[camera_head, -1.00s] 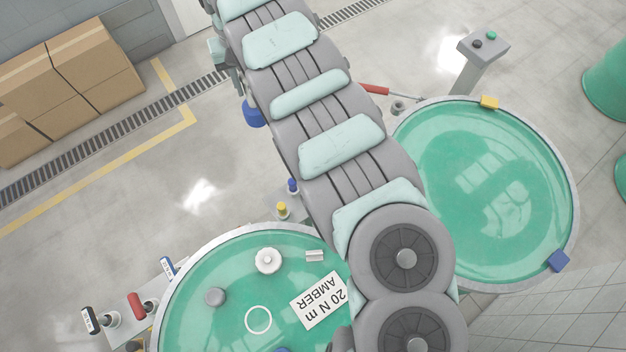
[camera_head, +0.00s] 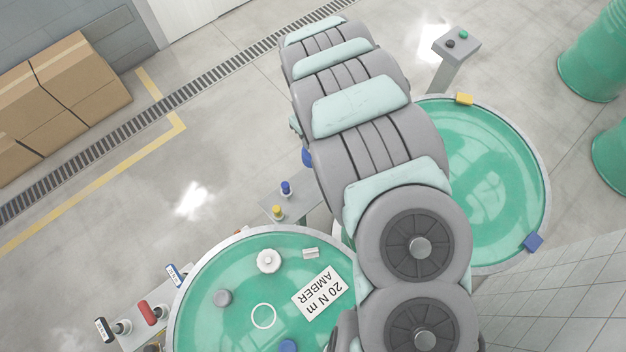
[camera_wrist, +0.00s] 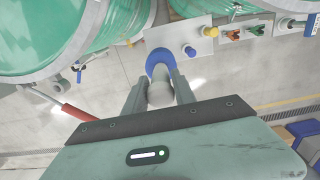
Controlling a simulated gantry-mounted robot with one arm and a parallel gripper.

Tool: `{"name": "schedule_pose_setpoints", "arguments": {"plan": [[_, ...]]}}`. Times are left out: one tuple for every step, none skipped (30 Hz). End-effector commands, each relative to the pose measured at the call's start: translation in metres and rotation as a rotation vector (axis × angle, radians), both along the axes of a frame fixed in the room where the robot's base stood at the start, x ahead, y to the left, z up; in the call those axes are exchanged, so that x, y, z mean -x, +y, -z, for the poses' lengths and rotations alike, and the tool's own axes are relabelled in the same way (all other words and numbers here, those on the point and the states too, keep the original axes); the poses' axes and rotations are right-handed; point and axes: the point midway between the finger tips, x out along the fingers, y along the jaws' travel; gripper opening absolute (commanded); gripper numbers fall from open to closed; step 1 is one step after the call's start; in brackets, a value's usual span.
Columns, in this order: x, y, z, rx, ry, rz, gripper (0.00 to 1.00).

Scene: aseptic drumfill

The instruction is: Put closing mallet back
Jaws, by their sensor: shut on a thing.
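The closing mallet (camera_wrist: 156,58) shows in the wrist view as a blue head with a grey part running back between my fingers. My gripper (camera_wrist: 158,90) is shut on that grey part. In the head view only a sliver of the blue mallet head (camera_head: 307,157) shows at the left edge of my arm, and my gripper is hidden there. Beyond the mallet in the wrist view is a grey plate (camera_wrist: 206,66) with a blue and a yellow peg. The same plate (camera_head: 265,207) is in the head view, between the two drum tops. Contact between mallet and plate cannot be told.
The left drum top (camera_head: 200,325) carries caps, a ring and an "AMBER 20 Nm" card. The right drum top (camera_head: 510,190) is partly behind my arm. A button post (camera_head: 455,65) stands behind it. A red-handled tool (camera_wrist: 76,112) is left of my gripper.

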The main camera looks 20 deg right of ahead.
Motion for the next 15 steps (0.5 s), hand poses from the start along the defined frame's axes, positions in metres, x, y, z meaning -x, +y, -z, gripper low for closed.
{"name": "schedule_pose_setpoints", "arguments": {"plan": [[0.001, -0.001, 0.006, 0.000, -0.002, -0.001, 0.00], [0.001, -0.002, 0.010, 0.000, -0.002, -0.002, 0.00], [0.001, -0.002, 0.017, 0.000, -0.003, -0.003, 0.00], [0.001, -0.002, 0.023, 0.001, -0.003, -0.003, 0.00], [0.001, -0.002, 0.029, 0.000, -0.002, -0.003, 0.00], [0.001, -0.002, 0.038, 0.000, -0.002, -0.003, 0.00], [0.001, -0.002, 0.045, 0.000, -0.002, -0.003, 0.00], [0.001, -0.002, 0.051, 0.000, -0.002, -0.002, 0.00], [0.001, -0.002, 0.059, 0.000, -0.002, -0.002, 0.00], [0.001, -0.002, 0.064, 0.000, -0.002, -0.002, 0.00], [0.001, -0.002, 0.070, 0.000, -0.002, -0.002, 0.00], [0.001, -0.002, 0.078, 0.000, -0.002, -0.002, 0.00], [0.001, -0.002, 0.083, 0.000, -0.002, -0.002, 0.00], [0.001, -0.002, 0.089, 0.000, -0.002, -0.002, 0.00], [0.001, -0.002, 0.097, 0.000, -0.002, -0.002, 0.00]]}}
